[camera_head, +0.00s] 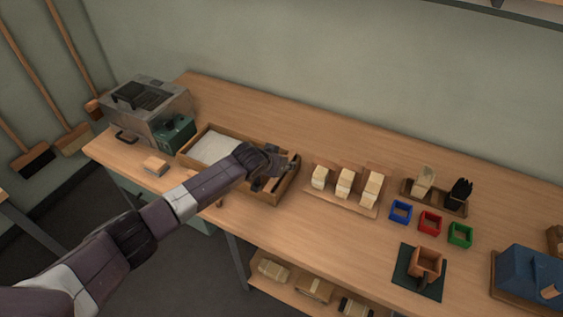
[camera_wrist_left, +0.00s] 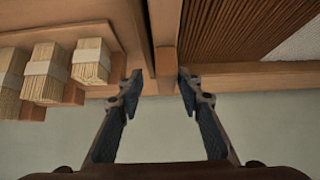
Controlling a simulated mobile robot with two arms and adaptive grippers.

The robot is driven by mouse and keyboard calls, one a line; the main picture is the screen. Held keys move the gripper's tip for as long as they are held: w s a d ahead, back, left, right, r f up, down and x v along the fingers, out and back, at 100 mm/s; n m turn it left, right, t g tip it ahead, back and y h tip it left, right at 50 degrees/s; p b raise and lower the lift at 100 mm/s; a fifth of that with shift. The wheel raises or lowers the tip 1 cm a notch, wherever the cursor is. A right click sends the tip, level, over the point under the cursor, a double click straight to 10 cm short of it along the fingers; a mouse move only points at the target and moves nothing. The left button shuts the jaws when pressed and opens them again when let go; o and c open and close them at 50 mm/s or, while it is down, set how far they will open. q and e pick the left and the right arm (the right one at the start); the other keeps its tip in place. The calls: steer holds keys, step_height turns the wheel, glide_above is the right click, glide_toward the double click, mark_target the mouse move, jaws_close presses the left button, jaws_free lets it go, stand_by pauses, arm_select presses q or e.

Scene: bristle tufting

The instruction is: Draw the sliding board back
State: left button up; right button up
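A shallow wooden tray (camera_head: 213,127) stands on the bench. Its left part shows a white surface (camera_head: 213,149). In the left wrist view a brown ribbed area (camera_wrist_left: 240,32) lies inside the tray frame, with a bit of white beyond it. I cannot tell which part is the sliding board. My left gripper (camera_head: 283,165) is over the tray's right end. In the left wrist view my left gripper (camera_wrist_left: 158,78) is open, its fingertips on either side of a narrow wooden upright (camera_wrist_left: 166,65) at the tray's end, with gaps visible. My right gripper is not in view.
A wooden rack with three bristle bundles (camera_head: 344,185) stands close right of the tray. Further right are blue (camera_head: 401,212), red (camera_head: 430,223) and green (camera_head: 460,235) boxes. A grey machine (camera_head: 145,108) stands left of the tray. The bench behind the tray is clear.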

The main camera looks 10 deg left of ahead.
arm_select(q)
steer(key=shift+a, duration=0.15)
steer(key=shift+s+a+r, duration=0.1)
steer(key=shift+s+r, duration=0.15)
steer(key=shift+r, duration=0.1)
steer(key=v, duration=1.1)
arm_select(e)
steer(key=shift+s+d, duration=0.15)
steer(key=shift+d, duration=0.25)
arm_select(q)
steer(key=shift+s, duration=0.1)
